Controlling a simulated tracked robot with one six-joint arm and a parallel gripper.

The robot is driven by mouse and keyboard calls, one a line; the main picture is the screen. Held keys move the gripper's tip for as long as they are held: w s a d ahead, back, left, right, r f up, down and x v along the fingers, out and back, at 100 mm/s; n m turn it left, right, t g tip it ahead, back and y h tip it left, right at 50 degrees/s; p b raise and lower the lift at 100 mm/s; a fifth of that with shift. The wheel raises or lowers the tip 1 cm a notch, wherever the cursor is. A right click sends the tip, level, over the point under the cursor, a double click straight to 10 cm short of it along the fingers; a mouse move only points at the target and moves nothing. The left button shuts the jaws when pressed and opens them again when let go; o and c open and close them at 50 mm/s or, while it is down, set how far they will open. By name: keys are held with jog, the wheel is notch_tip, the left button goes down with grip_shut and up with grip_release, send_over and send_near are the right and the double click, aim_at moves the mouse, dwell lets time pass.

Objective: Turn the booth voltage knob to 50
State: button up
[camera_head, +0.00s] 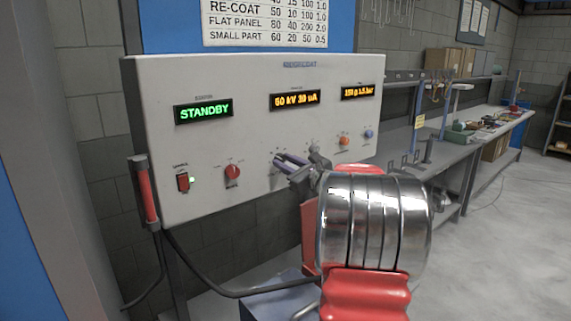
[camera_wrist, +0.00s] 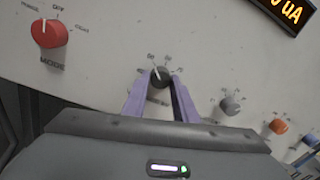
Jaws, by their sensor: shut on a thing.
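The booth voltage knob (camera_wrist: 160,76) is a small dark knob on the white control panel, with a printed scale around it. In the wrist view my gripper (camera_wrist: 160,88) has its two purple fingers on either side of the knob, shut on it. The knob's exact pointer setting is not readable.
A red mode knob (camera_wrist: 49,33) lies left of the gripper. Grey (camera_wrist: 230,105), orange (camera_wrist: 278,126) and blue (camera_wrist: 312,139) knobs lie right. A red switch (camera_head: 183,182) sits below a green STANDBY display (camera_head: 204,111). A workbench (camera_head: 480,128) stands behind at right.

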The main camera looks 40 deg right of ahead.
jog(key=o, duration=1)
jog(key=shift+o, duration=0.2)
jog(key=shift+s, duration=0.15)
jog(key=s+a, duration=0.2)
jog(key=s, duration=1.1)
jog(key=shift+s+a+f, duration=0.15)
jog(key=shift+s, duration=0.05)
